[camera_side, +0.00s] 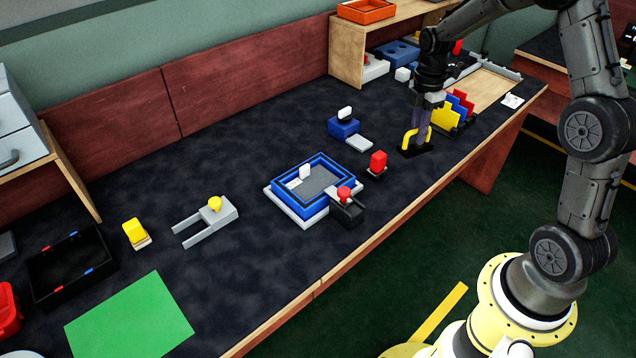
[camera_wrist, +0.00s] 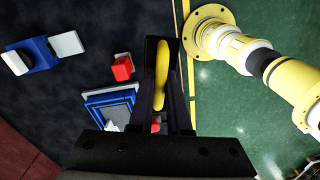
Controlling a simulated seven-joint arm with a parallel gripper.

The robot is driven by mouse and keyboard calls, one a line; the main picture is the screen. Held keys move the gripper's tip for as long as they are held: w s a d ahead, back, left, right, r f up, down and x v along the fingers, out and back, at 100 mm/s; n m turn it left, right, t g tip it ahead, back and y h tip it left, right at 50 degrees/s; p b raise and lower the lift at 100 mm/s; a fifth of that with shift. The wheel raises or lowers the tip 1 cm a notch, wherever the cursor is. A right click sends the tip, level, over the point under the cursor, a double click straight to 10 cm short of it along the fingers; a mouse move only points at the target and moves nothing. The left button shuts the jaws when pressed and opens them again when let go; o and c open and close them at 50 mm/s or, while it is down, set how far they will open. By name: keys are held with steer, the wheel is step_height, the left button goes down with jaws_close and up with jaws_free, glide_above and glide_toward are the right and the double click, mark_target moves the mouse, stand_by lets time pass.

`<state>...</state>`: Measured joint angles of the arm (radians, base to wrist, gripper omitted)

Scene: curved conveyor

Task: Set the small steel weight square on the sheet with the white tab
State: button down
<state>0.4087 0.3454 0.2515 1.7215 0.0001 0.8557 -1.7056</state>
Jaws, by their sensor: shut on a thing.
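My gripper (camera_side: 421,112) points down at the right end of the table, shut on the yellow handle (camera_side: 409,136) of a dark, flat-based piece (camera_side: 418,151). In the wrist view the handle (camera_wrist: 160,74) lies between my fingers (camera_wrist: 163,95). I cannot tell if the base touches the table. No piece is plainly marked as the small steel weight; the held piece may be it. A grey sheet (camera_side: 318,182) lies inside a blue-rimmed tray (camera_side: 300,211) at mid-table, with a white tab (camera_side: 305,171) at its back. The tray is partly hidden in the wrist view.
A black clamp-like piece with a red knob (camera_side: 344,193) sits at the tray's right corner. A red block (camera_side: 378,161) stands between tray and gripper. A blue block (camera_side: 343,128) and grey plate (camera_side: 359,143) lie behind. Coloured upright plates (camera_side: 455,108) stand close right of my gripper.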

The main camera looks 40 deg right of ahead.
steer(key=a+r+n, duration=0.2)
steer(key=a, duration=0.7)
steer(key=a+r+n, duration=0.1)
steer(key=a+r, duration=0.1)
steer(key=a, duration=0.8)
glide_above(316, 185)
step_height(316, 185, down, 10)
steer(key=shift+f, duration=0.2)
steer(key=shift+w+f, duration=0.1)
steer(key=shift+f, duration=1.45)
steer(key=c, duration=1.3)
jaws_free()
steer(key=shift+f, duration=0.25)
steer(key=o, duration=0.4)
steer(key=shift+o, duration=0.2)
